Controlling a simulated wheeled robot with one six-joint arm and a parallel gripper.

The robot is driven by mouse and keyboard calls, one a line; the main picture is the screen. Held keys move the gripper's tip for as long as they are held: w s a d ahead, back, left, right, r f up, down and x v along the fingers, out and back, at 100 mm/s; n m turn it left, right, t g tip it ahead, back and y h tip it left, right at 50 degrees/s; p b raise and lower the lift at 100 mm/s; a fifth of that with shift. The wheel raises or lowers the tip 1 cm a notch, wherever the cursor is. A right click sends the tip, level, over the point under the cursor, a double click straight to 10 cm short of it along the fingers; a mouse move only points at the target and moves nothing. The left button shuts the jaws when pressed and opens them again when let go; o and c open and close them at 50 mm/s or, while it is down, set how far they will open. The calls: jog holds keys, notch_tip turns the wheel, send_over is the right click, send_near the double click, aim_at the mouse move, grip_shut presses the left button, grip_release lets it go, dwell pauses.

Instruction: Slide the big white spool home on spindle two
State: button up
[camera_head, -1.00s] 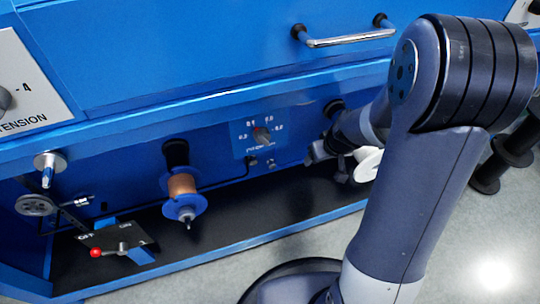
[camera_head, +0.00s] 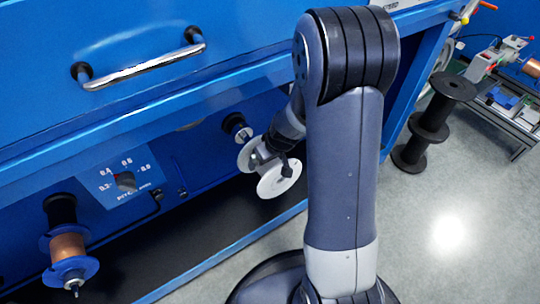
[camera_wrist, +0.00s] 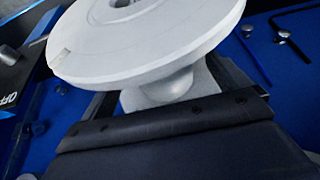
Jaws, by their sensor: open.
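The big white spool (camera_head: 281,181) shows in the head view in front of the blue machine, its two flanges tilted. It sits below and right of a dark spindle base with a bright metal collar (camera_head: 242,132). How far the spool is on that spindle cannot be told. In the wrist view the white spool (camera_wrist: 150,45) fills the top, and a small metal piece (camera_wrist: 120,3) shows at its flange centre. My gripper (camera_head: 272,158) is at the spool. Its open dark fingers lie either side of the white hub (camera_wrist: 165,88); contact is unclear.
A copper-wound blue spool (camera_head: 68,248) sits on another spindle at the left. A dial plate (camera_head: 122,182) lies between. A metal handle (camera_head: 145,68) and overhanging blue ledge are above. A black spool (camera_head: 432,120) stands on the floor at right.

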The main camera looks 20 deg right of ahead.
jog(key=b+x, duration=0.1)
jog(key=x, duration=0.4)
jog(key=shift+c, duration=0.6)
jog(key=c, duration=1.2)
jog(key=shift+r, duration=0.1)
jog(key=shift+c, duration=0.5)
jog(key=shift+r+b, duration=0.1)
jog(key=shift+b, duration=0.35)
